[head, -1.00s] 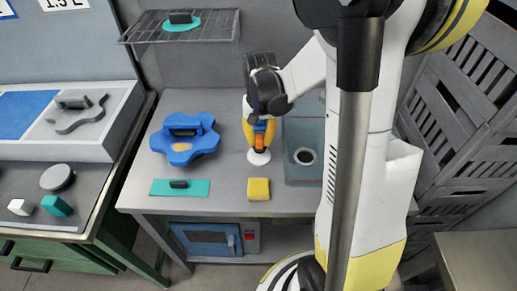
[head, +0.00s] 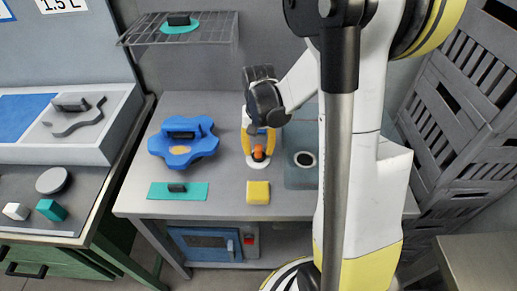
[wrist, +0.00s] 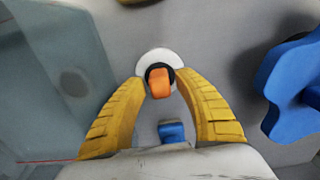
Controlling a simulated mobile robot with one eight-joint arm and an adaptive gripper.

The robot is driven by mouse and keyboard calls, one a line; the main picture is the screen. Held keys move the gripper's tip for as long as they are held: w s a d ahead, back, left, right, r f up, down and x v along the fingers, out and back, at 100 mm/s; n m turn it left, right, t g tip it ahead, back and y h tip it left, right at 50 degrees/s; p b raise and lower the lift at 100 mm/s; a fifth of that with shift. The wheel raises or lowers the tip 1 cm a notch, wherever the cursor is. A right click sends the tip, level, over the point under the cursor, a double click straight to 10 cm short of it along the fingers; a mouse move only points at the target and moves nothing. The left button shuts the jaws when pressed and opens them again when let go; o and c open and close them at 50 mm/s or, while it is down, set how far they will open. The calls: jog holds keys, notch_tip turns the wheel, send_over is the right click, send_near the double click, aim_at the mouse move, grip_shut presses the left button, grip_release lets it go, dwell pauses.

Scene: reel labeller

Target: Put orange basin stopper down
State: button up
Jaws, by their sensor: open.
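The orange basin stopper (head: 258,152) stands on the grey worktop, left of the basin. It shows as an orange grip with a black ring and a round white disc beneath; I cannot tell whether the disc is part of it. The wrist view shows the orange grip (wrist: 160,84) between the tips of my yellow fingers. My gripper (head: 258,146) is open, one finger on each side of the stopper, with a gap visible on both sides in the wrist view.
The basin (head: 302,178) with its dark drain is right of the stopper. A blue lobed piece (head: 172,150) lies left, a yellow block (head: 258,192) in front, and a teal plate (head: 195,192) front left. A wire shelf (head: 140,35) hangs behind.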

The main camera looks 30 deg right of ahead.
aim_at(258, 147)
notch_tip(258, 147, up, 12)
jog(key=p, duration=0.4)
jog(key=s+a+r+n+t, duration=0.6)
jog(key=s+a, duration=0.4)
jog(key=a, duration=0.3)
notch_tip(258, 147, up, 2)
jog(key=shift+s+a+r+n+t, duration=0.25)
jog(key=shift+s+n+t, duration=0.15)
jog(key=shift+t, duration=0.2)
